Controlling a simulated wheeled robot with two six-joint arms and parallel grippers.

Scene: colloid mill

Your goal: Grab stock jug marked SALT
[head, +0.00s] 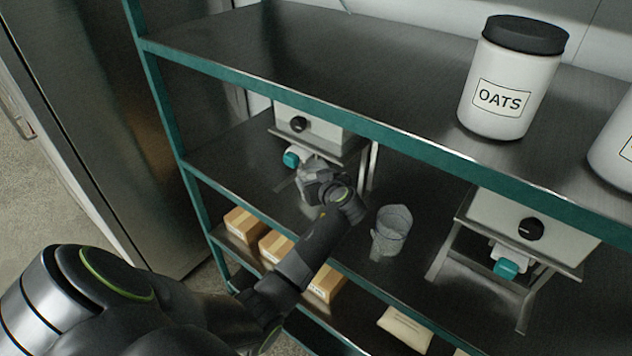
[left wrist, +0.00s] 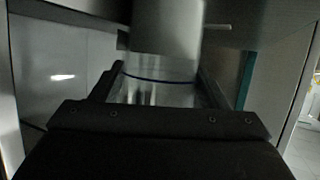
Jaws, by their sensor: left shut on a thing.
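My left gripper (head: 318,186) reaches onto the middle shelf, under the left dispenser with the teal tap (head: 292,158). It is shut on a greyish, see-through jug (head: 308,207), mostly hidden behind the gripper in the head view. In the left wrist view the jug (left wrist: 160,92) stands between the two fingers of the gripper (left wrist: 160,88), with a dark blue line across it. No marking is legible on it, so I cannot tell whether it reads SALT. My right gripper is not in view.
The top shelf (head: 300,60) holds a white jar marked OATS (head: 507,85) and part of another jar (head: 615,150). A right dispenser (head: 530,228) with a teal tap stands on the middle shelf. Boxes (head: 243,224) and a pale packet (head: 404,328) lie below. Teal posts and edges frame the rack.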

